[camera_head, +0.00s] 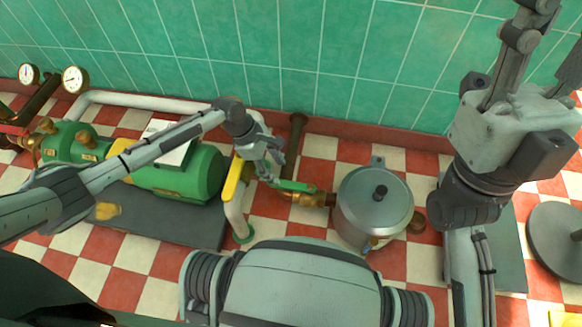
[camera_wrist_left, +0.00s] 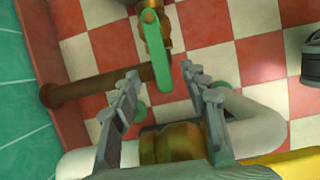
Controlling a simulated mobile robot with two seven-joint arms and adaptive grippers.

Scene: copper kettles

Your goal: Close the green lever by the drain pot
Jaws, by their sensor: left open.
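The green lever (camera_head: 295,185) sits on a brass valve (camera_head: 306,197) on the short pipe at the left of the drain pot (camera_head: 375,210). In the head view the lever points left, roughly along that pipe. My left gripper (camera_head: 272,172) is open close to the lever's free end. In the left wrist view the lever (camera_wrist_left: 157,50) runs down from the valve (camera_wrist_left: 150,12), its tip between the spread fingertips (camera_wrist_left: 160,75). I cannot tell whether a finger touches it. My right gripper (camera_head: 556,36) is raised at the upper right, fingers spread and empty.
A yellow lever (camera_head: 234,178) on a white pipe (camera_head: 237,217) stands just left of my left gripper. A green motor (camera_head: 190,175) lies further left. A rusty pipe (camera_head: 294,145) runs behind the gripper to the tiled wall (camera_head: 300,50).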

